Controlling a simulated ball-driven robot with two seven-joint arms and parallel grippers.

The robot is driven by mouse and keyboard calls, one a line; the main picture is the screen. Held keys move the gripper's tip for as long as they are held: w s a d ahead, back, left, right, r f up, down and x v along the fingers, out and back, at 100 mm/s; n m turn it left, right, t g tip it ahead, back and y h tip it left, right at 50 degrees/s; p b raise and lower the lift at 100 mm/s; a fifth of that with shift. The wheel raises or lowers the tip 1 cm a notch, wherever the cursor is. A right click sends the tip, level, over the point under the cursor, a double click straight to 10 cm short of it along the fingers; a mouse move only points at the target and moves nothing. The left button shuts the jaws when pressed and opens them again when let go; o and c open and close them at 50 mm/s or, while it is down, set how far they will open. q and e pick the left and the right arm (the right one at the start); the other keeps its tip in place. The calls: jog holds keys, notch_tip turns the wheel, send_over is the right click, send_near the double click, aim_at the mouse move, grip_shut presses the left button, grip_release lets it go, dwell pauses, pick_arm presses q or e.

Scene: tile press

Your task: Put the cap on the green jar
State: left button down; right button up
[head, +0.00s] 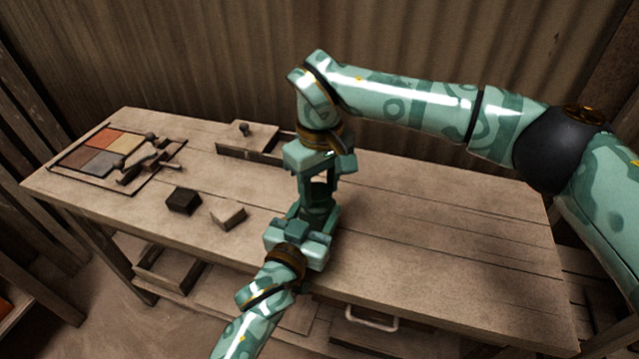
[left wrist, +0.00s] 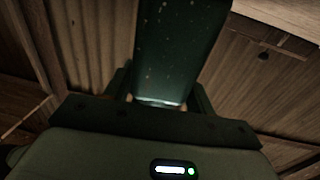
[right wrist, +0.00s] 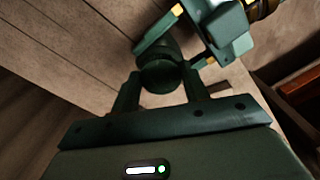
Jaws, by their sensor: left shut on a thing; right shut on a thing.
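In the head view, my left gripper (head: 311,218) comes up from below and my right gripper (head: 320,170) comes down from above, above the bench. The left gripper is shut on the dark green jar (left wrist: 178,50), which fills the upper middle of the left wrist view. The right gripper is shut on a small dark round cap (right wrist: 160,76), seen between its fingers in the right wrist view. The left gripper (right wrist: 187,38) shows just beyond it. The fingers largely hide both things in the head view. I cannot tell whether cap and jar touch.
The wooden bench (head: 430,220) is clear to the right. A tray of coloured tiles (head: 93,156) with a lever press lies at the left. A dark block (head: 183,201) and a lighter block (head: 228,215) lie near the front. A knobbed wooden box (head: 250,138) stands behind.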

jog(key=shift+w, duration=0.1)
jog(key=o, duration=1)
jog(key=shift+c, duration=0.2)
jog(key=shift+r, duration=0.1)
jog(key=shift+r, duration=2.2)
jog(key=shift+c, duration=0.5)
